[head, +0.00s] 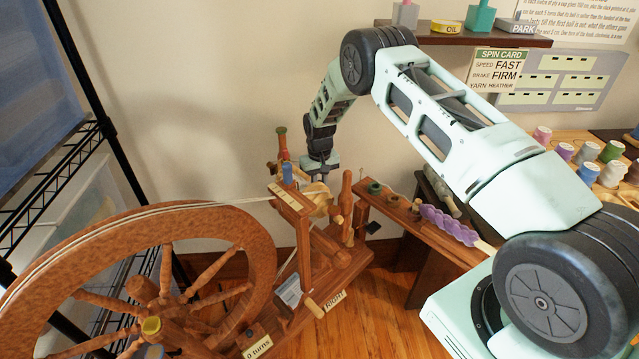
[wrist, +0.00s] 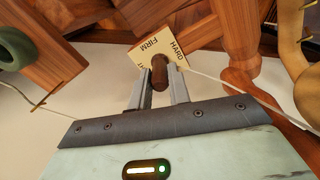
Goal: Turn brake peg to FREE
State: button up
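The brake peg (wrist: 160,74) is a short dark brown wooden peg in front of a cream label plate (wrist: 152,60). FIRM and HARD can be read on the plate; other lettering is covered. My gripper (wrist: 160,80) has a grey finger on each side of the peg, and the peg fills the gap between the fingertips. In the head view my gripper (head: 319,176) points down at the upper part of the wooden spinning wheel (head: 262,245). The peg cannot be made out there. No FREE mark is readable in either view.
A thin white cord (wrist: 232,86) runs close to the fingers. A wooden shelf (head: 425,225) with small spools and a purple-handled item (head: 448,224) is on the right. A spin card (head: 498,70) hangs on the wall. A black wire rack (head: 100,110) stands left.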

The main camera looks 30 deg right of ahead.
aim_at(319, 181)
grip_shut()
jog(key=shift+f+n+b, duration=0.1)
jog(key=shift+n+b, duration=0.35)
jog(key=shift+n, duration=0.25)
jog(key=n+b, duration=0.1)
jog(key=n, duration=0.3)
jog(key=o, duration=0.8)
grip_release()
jog(key=shift+r, duration=0.25)
notch_tip(319, 181, up, 17)
jog(key=shift+r, duration=0.1)
